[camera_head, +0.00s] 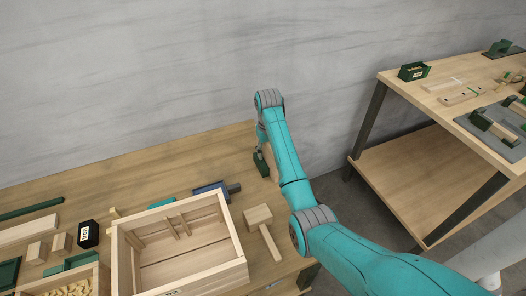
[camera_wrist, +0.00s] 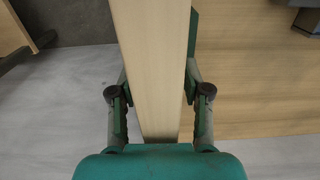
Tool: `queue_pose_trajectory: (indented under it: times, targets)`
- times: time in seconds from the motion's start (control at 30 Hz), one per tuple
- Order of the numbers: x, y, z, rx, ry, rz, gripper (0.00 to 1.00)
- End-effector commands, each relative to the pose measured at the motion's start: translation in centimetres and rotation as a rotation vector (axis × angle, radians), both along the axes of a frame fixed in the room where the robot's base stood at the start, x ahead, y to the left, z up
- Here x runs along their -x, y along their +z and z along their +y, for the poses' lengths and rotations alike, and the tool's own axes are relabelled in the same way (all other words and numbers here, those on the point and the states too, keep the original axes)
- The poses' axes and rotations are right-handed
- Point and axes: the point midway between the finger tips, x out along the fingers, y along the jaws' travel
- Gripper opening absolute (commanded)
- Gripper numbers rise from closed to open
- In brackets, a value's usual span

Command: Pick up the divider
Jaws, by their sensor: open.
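A pale wooden board, which looks like the divider (camera_wrist: 152,60), runs down the middle of the wrist view between my fingers. My gripper (camera_wrist: 158,95) is open, with one finger on each side of it. The left finger stands close beside the board. I cannot tell whether either finger touches it. A dark green piece (camera_wrist: 193,50), perhaps a holder, shows along the board's right side. In the head view, a green piece (camera_head: 261,162) and a bit of wood (camera_head: 272,163) show beside my arm at the table's back right; my fingers are mostly hidden there.
An open wooden crate (camera_head: 240,240) stands on the table, with a wooden mallet (camera_head: 262,226) right of it and a blue tool (camera_head: 212,188) behind it. A black box (camera_head: 88,234) and wooden blocks lie left. A second bench (camera_head: 440,85) stands right, past a floor gap.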

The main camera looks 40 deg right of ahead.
Motion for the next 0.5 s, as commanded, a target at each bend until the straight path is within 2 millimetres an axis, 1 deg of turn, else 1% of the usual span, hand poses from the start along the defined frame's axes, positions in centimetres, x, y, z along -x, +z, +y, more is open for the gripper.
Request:
queue_pose_trajectory:
  times: [0.07,0.23,0.27,0.3,0.37,0.4,0.43,0.5]
  targets:
    - [0.14,-0.30,-0.03,0.001,0.000,-0.002,0.48]
    - [0.11,-0.28,-0.03,0.001,0.000,-0.002,0.48]
    - [0.11,-0.29,-0.03,0.001,0.000,-0.002,0.40]
    - [0.11,-0.28,-0.03,0.001,0.000,-0.002,0.30]
    - [0.11,-0.28,-0.02,0.000,0.000,-0.001,0.15]
    - [0.11,-0.28,-0.02,0.000,0.000,-0.001,0.05]
    - [0.11,-0.28,-0.02,0.000,0.000,-0.001,0.00]
    - [0.11,-0.28,-0.02,0.000,0.000,-0.001,0.00]
